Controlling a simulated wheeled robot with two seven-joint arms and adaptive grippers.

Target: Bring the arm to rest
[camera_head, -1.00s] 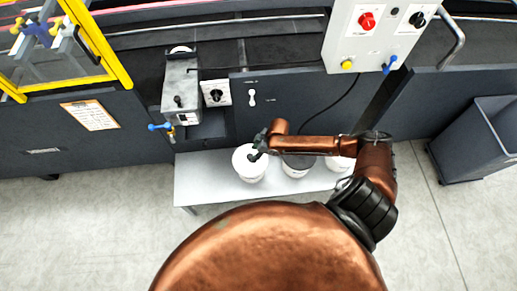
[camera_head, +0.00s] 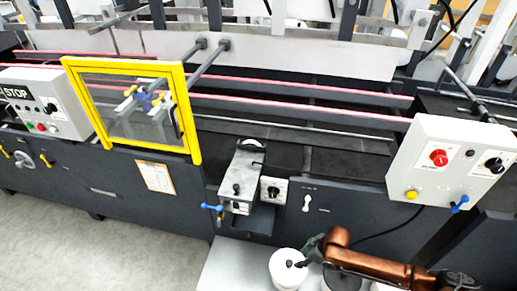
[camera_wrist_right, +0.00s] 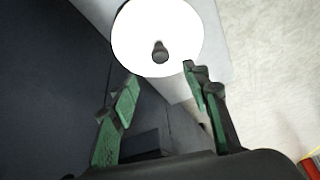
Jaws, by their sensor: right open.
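My right arm (camera_head: 375,264) comes in at the bottom right of the head view. Its gripper (camera_head: 303,257) is over the right part of a white tub (camera_head: 287,272). In the right wrist view the gripper (camera_wrist_right: 160,80) is open, its green-padded fingers apart with nothing between them. The tub's round white lid (camera_wrist_right: 140,35) with a black knob (camera_wrist_right: 160,52) lies just beyond the fingertips. I cannot tell whether a fingertip touches the lid. My left gripper is not in view.
The tub stands on a pale bench (camera_head: 225,267) before the dark machine. A dark-topped tub (camera_head: 342,281) is beside it, partly under my arm. A grey glue unit (camera_head: 241,180) with a blue handle and a control box (camera_head: 452,160) project from the machine. Floor is clear at lower left.

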